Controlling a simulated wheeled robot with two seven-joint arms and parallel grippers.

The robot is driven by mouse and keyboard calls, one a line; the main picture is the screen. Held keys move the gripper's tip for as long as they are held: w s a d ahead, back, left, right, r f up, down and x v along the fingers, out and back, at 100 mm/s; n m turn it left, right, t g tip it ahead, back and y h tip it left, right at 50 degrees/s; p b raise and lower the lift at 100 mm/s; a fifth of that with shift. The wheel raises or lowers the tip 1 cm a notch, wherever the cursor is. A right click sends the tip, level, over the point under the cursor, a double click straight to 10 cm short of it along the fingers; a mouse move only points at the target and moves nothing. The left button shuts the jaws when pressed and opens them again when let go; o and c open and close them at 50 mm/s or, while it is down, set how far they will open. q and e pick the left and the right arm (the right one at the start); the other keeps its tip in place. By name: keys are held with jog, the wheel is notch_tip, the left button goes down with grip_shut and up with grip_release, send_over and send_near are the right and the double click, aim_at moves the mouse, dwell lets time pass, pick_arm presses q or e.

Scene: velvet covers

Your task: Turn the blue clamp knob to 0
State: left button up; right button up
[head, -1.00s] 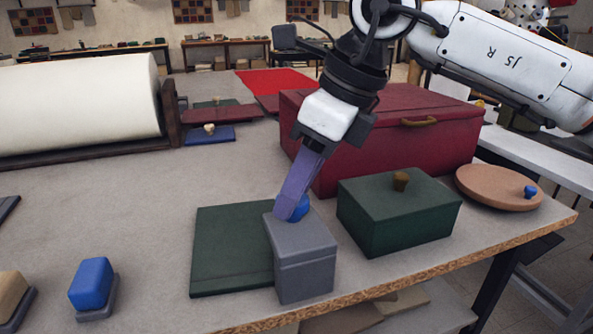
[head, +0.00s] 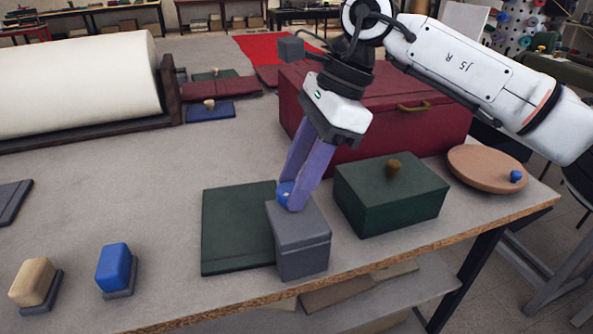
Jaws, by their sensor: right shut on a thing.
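The blue knob (head: 285,193) sits on top of a grey block (head: 300,250) near the table's front edge. It is round and mostly covered by the fingers, with a small light mark on its visible side. My right gripper (head: 292,199) comes down from above right, its two purple fingers shut on the knob. The scale and the 0 mark cannot be made out. My left gripper is not in view.
A dark green flat board (head: 235,230) lies left of the grey block. A green lidded box (head: 390,205) stands close on its right, with a large red case (head: 420,130) behind. A blue block (head: 114,266) and a tan block (head: 33,281) stand front left.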

dwell(0.4)
jog(key=o, duration=1)
jog(key=v, duration=1)
jog(key=shift+r, duration=0.15)
